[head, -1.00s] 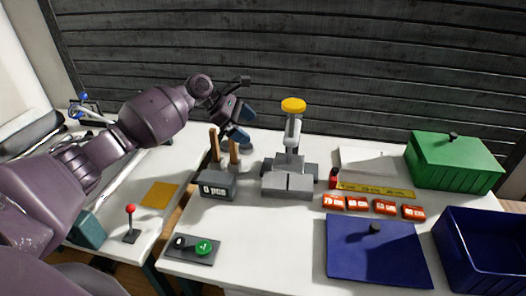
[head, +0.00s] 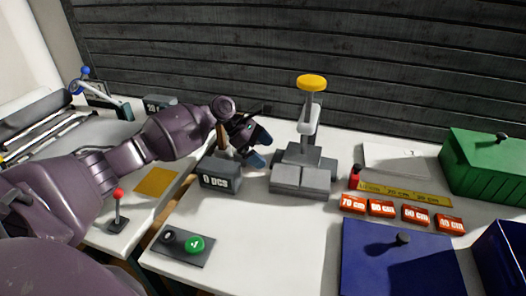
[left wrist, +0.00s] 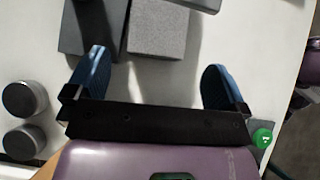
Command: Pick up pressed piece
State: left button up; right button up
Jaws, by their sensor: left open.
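My left gripper (head: 260,147) is open and empty, left of the grey press (head: 300,180), whose upright carries a yellow knob (head: 312,83). In the left wrist view its two blue fingers stand wide apart, with bare white table and shadow between them (left wrist: 158,82). A light grey block (left wrist: 158,28) lies beyond the fingertips, beside a darker grey block (left wrist: 92,25); these look like parts of the press. Two grey round pieces (left wrist: 25,98) stand outside the left finger. I cannot tell which thing is the pressed piece. My right gripper is out of view.
A dark counter box (head: 220,174) stands close below the gripper, with a wooden post behind it. A button panel (head: 183,247), red labels (head: 382,208), a blue lid (head: 385,262) and a green box (head: 488,170) lie around the press. Bare table lies in front of the press.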

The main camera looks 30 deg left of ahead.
aim_at(288, 174)
pick_arm(q)
jog(key=b+x, duration=0.2)
jog(key=x, duration=0.7)
jog(key=shift+f, duration=0.15)
jog(key=shift+x, duration=0.8)
jog(key=shift+d, duration=0.1)
jog(key=shift+c, duration=0.2)
